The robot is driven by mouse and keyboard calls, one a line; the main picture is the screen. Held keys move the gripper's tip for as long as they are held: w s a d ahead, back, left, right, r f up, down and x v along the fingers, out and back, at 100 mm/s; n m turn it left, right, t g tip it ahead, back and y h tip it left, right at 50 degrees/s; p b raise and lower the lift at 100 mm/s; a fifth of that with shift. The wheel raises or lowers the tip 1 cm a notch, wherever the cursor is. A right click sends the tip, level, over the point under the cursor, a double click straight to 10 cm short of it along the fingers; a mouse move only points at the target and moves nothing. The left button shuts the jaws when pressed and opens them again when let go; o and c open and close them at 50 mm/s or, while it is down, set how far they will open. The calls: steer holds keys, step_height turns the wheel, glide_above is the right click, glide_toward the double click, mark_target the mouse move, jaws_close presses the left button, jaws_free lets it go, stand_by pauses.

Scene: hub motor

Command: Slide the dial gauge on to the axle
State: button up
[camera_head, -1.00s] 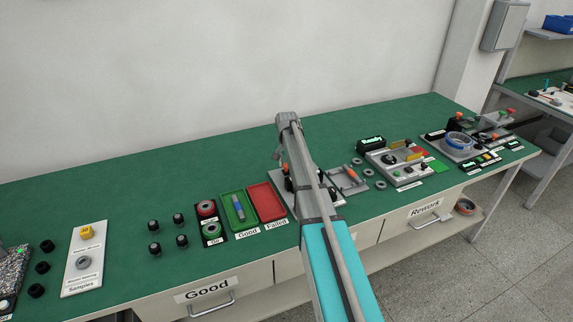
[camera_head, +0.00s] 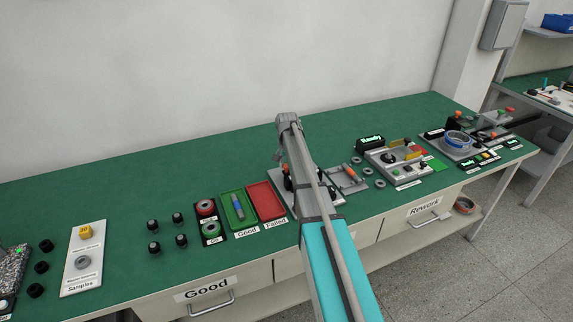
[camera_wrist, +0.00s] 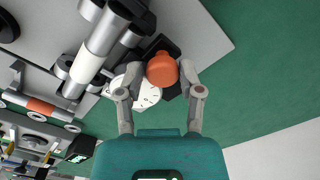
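In the wrist view a white round dial gauge (camera_wrist: 146,94) sits on a dark mount with an orange knob (camera_wrist: 162,70). My gripper (camera_wrist: 162,73) has one finger on each side of this knob, and the fingertips appear to touch it. A pale shaft-like cylinder with dark and metal parts, seemingly the axle (camera_wrist: 102,36), lies diagonally just left of the gauge. The gauge stands beside it; whether they touch is unclear. In the head view my arm hides my gripper and most of this station.
The station's grey base plate (camera_wrist: 212,40) ends at the green bench (camera_wrist: 265,110). A fixture with an orange roller (camera_wrist: 40,106) lies at the left. In the head view green (camera_head: 226,211) and red (camera_head: 269,211) trays stand left of my arm, and a "Ready" station (camera_head: 392,160) right.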

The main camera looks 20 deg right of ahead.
steer(key=o, duration=0.3)
steer(key=shift+s, duration=0.2)
steer(key=shift+w, duration=0.1)
steer(key=shift+w, duration=0.2)
steer(key=shift+w, duration=0.7)
step_height(320, 180, up, 2)
steer(key=shift+s+r+p, duration=0.1)
steer(key=shift+r+p, duration=0.1)
steer(key=shift+p, duration=1.05)
step_height(320, 180, up, 12)
steer(key=p, duration=1.2)
steer(key=shift+s+a+f+n+b, duration=1.25)
steer(key=shift+s+a, duration=1.4)
steer(key=shift+s, duration=1.8)
steer(key=shift+s+a+f+n+b, duration=1.25)
steer(key=shift+s+a, duration=1.35)
steer(key=shift+s, duration=1.8)
steer(key=shift+s+a+f+n+b, duration=1.2)
steer(key=shift+s+a, duration=1.45)
steer(key=shift+s, duration=1.8)
steer(key=shift+f, duration=0.1)
